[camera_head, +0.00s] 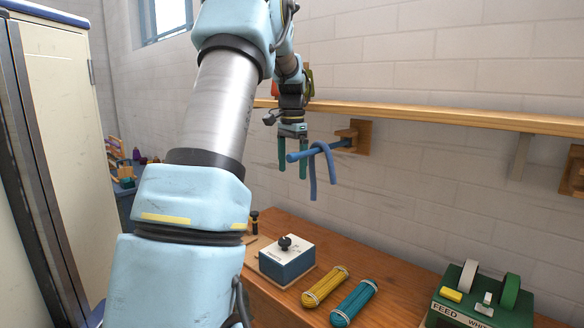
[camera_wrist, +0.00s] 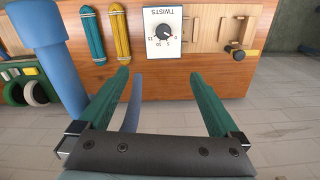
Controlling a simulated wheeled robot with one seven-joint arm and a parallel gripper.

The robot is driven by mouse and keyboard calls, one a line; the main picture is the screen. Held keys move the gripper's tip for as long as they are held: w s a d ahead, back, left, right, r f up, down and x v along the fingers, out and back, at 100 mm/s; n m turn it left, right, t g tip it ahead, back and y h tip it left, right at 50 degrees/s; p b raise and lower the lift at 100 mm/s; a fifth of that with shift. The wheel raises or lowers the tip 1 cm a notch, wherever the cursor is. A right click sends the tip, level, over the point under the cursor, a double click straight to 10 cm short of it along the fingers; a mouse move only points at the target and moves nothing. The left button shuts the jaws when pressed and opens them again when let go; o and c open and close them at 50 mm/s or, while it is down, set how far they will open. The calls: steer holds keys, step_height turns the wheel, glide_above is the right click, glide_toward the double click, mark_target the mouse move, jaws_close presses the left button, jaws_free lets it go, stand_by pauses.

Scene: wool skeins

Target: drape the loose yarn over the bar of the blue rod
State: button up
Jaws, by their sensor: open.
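The blue rod (camera_head: 300,155) juts from a wooden mount on the wall. The loose yarn (camera_head: 331,168), a thick blue strand, lies arched over its bar, with one end hanging on each side. My gripper (camera_head: 292,176) is open, its teal fingers pointing down around the rod's free end, left of the yarn. A thick blue piece stands at the left there and a paler blue piece lies by the left finger; I cannot tell which is rod or yarn.
Below, a wooden bench (camera_head: 285,225) holds a dial box (camera_head: 287,260), a yellow skein (camera_head: 325,287), a teal skein (camera_head: 354,303) and a green feed box (camera_head: 480,300). A wooden shelf rail (camera_head: 440,115) runs along the wall above the rod. The air below the yarn is clear.

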step_height(320, 180, up, 2)
steer(key=shift+r+p, duration=0.25)
steer(key=shift+p, duration=0.55)
